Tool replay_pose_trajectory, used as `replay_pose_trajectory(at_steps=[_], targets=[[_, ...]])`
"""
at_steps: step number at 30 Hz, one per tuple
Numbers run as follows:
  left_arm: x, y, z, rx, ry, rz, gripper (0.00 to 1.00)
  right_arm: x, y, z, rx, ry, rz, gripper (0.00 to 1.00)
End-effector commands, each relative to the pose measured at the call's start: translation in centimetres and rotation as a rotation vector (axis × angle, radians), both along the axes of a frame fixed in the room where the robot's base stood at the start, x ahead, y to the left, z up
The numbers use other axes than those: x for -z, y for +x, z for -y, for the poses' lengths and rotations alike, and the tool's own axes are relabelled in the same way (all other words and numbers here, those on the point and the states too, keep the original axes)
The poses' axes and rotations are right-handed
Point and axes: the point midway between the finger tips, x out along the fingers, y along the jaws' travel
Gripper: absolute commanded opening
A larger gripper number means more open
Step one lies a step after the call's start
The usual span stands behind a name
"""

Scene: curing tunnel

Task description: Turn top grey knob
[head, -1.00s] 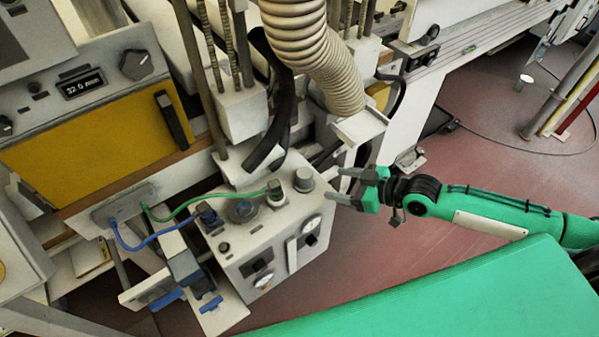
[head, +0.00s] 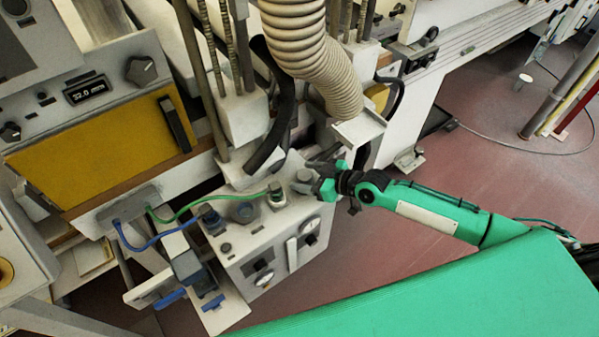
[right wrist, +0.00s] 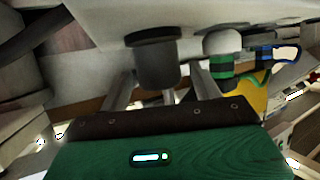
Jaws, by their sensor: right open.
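The top grey knob (head: 303,176) sits on the upper right corner of the light grey control box (head: 240,262); my gripper partly covers it in the head view. In the right wrist view the knob (right wrist: 155,60) is a dark grey cylinder. My right gripper (head: 307,176), with green and black parts, is at the knob. Its fingers (right wrist: 160,88) are open, one on each side of the knob in the wrist view. I cannot tell whether either finger touches it. My left gripper is not in view.
Beside the knob is a connector (head: 276,198) with a green cable (head: 180,217). A ribbed hose (head: 318,65) hangs close above. Open floor (head: 370,245) lies right of the box.

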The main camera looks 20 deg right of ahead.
Motion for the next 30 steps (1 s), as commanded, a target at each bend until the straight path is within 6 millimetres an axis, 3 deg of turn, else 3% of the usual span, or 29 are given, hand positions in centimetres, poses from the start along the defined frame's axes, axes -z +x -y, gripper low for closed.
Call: replay_pose_trajectory(at_steps=[6,17,24,30], targets=[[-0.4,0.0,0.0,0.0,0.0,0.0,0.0,0.7,1.4,-1.4,0.001,0.002,-0.001,0.64],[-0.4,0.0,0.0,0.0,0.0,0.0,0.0,1.0,1.6,-1.6,0.0,0.0,-0.001,0.64],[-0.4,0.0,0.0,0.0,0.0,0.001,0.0,1.0,1.6,-1.6,0.0,0.0,-0.001,0.2],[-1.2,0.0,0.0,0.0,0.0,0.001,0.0,0.7,1.7,-1.6,0.01,0.0,0.0,0.2]])
